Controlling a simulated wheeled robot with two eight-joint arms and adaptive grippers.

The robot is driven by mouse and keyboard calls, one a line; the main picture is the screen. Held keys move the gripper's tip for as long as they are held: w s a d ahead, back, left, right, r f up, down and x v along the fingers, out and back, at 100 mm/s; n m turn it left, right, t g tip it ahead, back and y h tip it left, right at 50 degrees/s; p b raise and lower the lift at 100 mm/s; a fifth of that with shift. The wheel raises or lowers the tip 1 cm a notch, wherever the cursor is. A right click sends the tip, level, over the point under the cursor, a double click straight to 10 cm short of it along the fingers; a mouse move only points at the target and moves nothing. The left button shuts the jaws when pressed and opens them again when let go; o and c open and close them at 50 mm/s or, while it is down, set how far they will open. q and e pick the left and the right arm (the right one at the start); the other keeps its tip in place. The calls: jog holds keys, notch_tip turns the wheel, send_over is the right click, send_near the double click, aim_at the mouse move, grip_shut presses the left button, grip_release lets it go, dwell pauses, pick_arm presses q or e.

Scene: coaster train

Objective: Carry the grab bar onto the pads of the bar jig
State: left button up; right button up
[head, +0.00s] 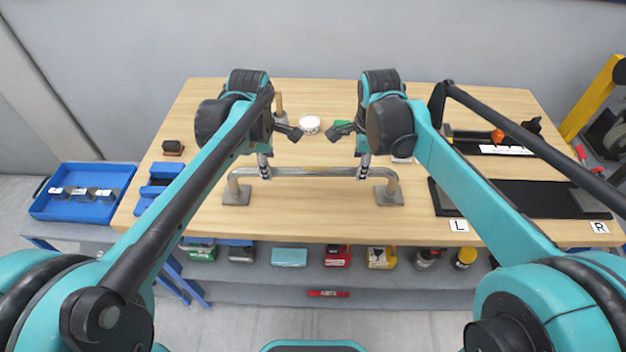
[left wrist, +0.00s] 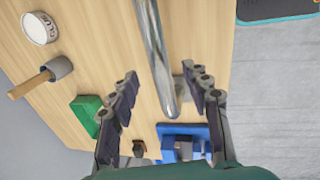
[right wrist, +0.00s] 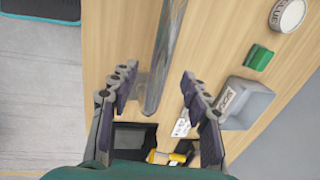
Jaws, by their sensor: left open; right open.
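The grab bar (head: 318,171) is a shiny metal tube with bent ends and square grey feet, standing on the wooden table's front half. My left gripper (head: 265,170) is open at the bar's left part; in the left wrist view (left wrist: 163,88) the tube lies between its spread fingers. My right gripper (head: 363,168) is open at the bar's right part; in the right wrist view (right wrist: 158,88) the tube also lies between its fingers, nearer one. What looks like the bar jig (head: 535,198) is a dark board at front right, with labels L and R; my right arm hides part of it.
A white glue tin (head: 309,125) and a green block (head: 343,126) stand behind the bar. Blue blocks (head: 157,184) lie at the table's left edge, beside a blue tray (head: 82,190). A dark tool board (head: 495,145) lies behind the jig. The table before the bar is clear.

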pick_arm(q)
jog(key=shift+w+f, duration=0.2)
jog(key=shift+f, duration=0.65)
jog(key=shift+w+f, duration=0.15)
jog(key=shift+f, duration=0.75)
jog(key=shift+w+f, duration=0.2)
jog(key=shift+f, duration=0.65)
pick_arm(e)
jog(key=shift+w+f, duration=0.2)
jog(key=shift+f, duration=0.65)
jog(key=shift+w+f, duration=0.15)
jog(key=shift+f, duration=0.75)
jog(key=shift+w+f, duration=0.2)
jog(key=shift+f, duration=0.65)
pick_arm(q)
grip_shut()
pick_arm(e)
grip_shut()
